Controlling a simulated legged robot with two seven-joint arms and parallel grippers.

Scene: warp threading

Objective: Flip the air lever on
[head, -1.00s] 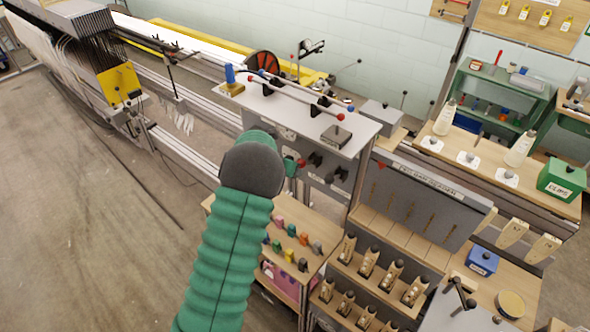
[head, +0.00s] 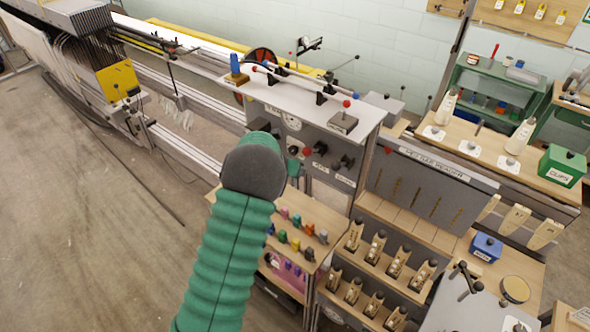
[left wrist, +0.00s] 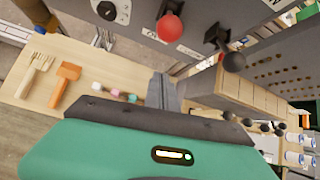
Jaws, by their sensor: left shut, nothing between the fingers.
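Small label plates sit below, and I cannot read which marks air. In the left wrist view the red knob (left wrist: 170,28) is at top centre and a dark knob (left wrist: 235,62) is right of it. My left gripper (left wrist: 164,78) is shut and empty, its tip below the red knob; I see no clear contact. My right gripper is out of view.
A wooden shelf with coloured pegs (head: 290,243) is below the panel. The panel's white top (head: 300,103) carries a rod with ball ends. A rack of wooden-handled tools (head: 373,248) stands at right. Open floor (head: 80,240) lies to the left.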

